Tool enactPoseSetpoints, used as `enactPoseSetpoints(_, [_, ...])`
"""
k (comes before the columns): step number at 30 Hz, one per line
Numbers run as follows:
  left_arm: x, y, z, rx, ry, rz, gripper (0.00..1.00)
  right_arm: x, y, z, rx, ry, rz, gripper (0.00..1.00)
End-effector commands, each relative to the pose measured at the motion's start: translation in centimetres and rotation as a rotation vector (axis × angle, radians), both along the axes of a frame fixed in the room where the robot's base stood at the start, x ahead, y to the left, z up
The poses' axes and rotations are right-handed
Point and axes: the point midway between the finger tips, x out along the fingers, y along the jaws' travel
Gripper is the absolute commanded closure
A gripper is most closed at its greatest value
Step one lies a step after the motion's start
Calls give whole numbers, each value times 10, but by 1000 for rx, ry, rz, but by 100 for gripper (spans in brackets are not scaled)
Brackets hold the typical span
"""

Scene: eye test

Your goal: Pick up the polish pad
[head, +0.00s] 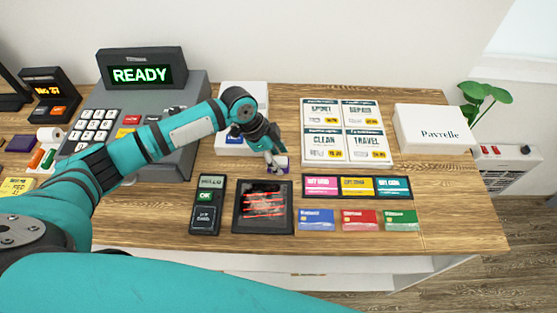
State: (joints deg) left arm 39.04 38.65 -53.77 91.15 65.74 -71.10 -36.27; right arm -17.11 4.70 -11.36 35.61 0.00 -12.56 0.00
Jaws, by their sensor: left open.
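A small item with a pale top and purple side (283,168), likely the polish pad, lies on the wooden counter just behind the black square tray. My left gripper (275,160) is open right at it, its fingers reaching down from above and covering part of it. I cannot tell whether the fingers touch it. My right gripper is not in view.
A cash register (185,160) with a READY display stands left, behind my arm. A card terminal (208,205) and the black square tray (238,212) lie in front. A price board (308,150), card strip (308,190) and white Pavrelle box (430,130) are right.

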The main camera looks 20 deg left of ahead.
Motion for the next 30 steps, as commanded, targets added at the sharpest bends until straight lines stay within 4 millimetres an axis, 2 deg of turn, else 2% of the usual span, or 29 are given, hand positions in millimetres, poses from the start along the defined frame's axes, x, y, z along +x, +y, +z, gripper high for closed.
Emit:
enactPoseSetpoints(6, [0, 0, -1, 1, -1, 0, 46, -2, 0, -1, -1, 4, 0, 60])
enactPoseSetpoints(15, [1, 0, -1, 1, 0, 1, 85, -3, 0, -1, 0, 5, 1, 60])
enactPoseSetpoints(25, [1, 0, 2, 1, -2, 1, 85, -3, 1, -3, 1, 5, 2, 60])
enactPoseSetpoints(30, [1, 1, 16, 1, -5, 0, 85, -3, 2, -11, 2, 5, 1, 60])
